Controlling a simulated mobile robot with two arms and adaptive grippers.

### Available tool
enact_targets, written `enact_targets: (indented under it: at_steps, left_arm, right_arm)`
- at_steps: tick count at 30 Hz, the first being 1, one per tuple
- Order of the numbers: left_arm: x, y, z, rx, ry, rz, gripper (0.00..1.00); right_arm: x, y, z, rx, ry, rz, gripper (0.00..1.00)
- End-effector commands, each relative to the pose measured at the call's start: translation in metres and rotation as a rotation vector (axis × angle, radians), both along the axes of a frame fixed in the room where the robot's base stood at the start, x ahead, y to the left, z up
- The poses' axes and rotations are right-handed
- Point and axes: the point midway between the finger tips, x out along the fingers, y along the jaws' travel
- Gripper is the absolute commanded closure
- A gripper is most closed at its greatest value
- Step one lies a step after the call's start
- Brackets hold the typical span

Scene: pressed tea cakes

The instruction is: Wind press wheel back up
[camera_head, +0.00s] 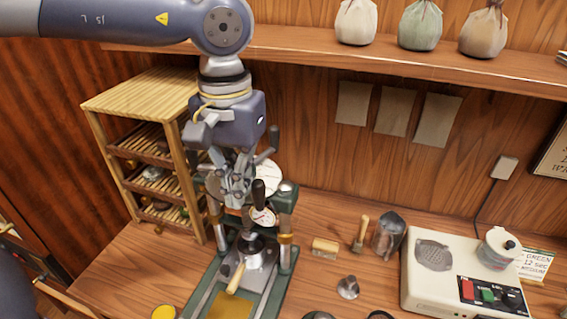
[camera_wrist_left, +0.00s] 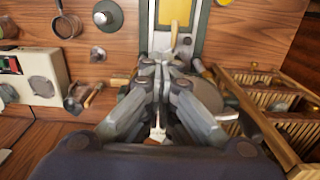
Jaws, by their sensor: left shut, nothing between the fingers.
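My left gripper is over the top of the press, pointing down, shut with nothing held. In the left wrist view its fingertips (camera_wrist_left: 158,65) are together; I cannot tell whether they touch the wheel. My right gripper is not in view.
A slatted wooden rack (camera_head: 130,160) stands close to the left of the press. A cream appliance (camera_head: 440,270), a brush (camera_head: 325,248) and small tools are to the right. A shelf (camera_head: 330,52) with cloth bags runs above at the back.

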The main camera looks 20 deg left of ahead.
Motion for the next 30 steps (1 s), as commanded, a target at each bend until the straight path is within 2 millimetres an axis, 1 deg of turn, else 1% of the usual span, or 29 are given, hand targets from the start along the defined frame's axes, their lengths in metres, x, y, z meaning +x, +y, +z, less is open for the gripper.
enact_targets:
  at_steps: [8, 21, 30]
  left_arm:
    - [0.002, -0.002, 0.0, 0.0, -0.002, 0.001, 1.0]
    - [0.023, -0.027, 0.0, -0.001, -0.001, 0.0, 1.0]
    - [0.024, -0.028, 0.0, -0.002, -0.002, 0.0, 1.0]
  right_arm:
    - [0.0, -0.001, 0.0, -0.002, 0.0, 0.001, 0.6]
    - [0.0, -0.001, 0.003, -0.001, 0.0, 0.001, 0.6]
    - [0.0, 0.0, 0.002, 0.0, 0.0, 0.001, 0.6]
